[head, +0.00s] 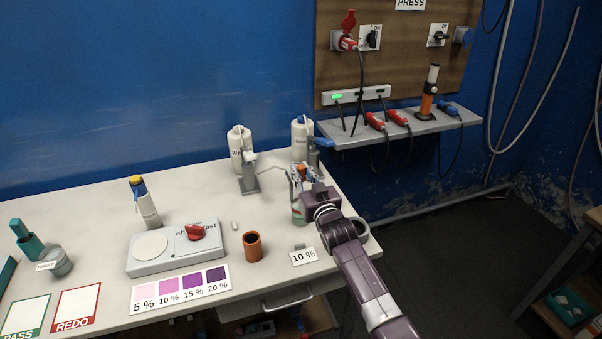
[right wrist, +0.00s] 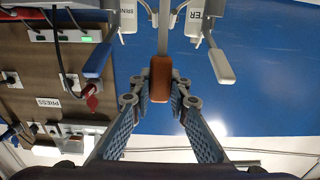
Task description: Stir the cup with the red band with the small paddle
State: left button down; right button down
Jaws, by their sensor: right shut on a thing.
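My right gripper (head: 302,176) is over the right part of the table, shut on an orange-brown piece (head: 302,171), which seems to be the handle of the small paddle. In the right wrist view, this piece (right wrist: 160,78) sits between the two fingertips (right wrist: 160,95). The paddle's lower end cannot be made out. A small clear cup with a greenish tint (head: 297,212) stands just below the gripper, partly hidden by it. My left gripper is not in view.
Two white bottles (head: 241,150) and grey dispenser stands (head: 248,178) are close behind the gripper.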

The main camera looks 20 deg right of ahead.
jog(key=shift+r+p, duration=2.55)
jog(key=shift+r, duration=0.75)
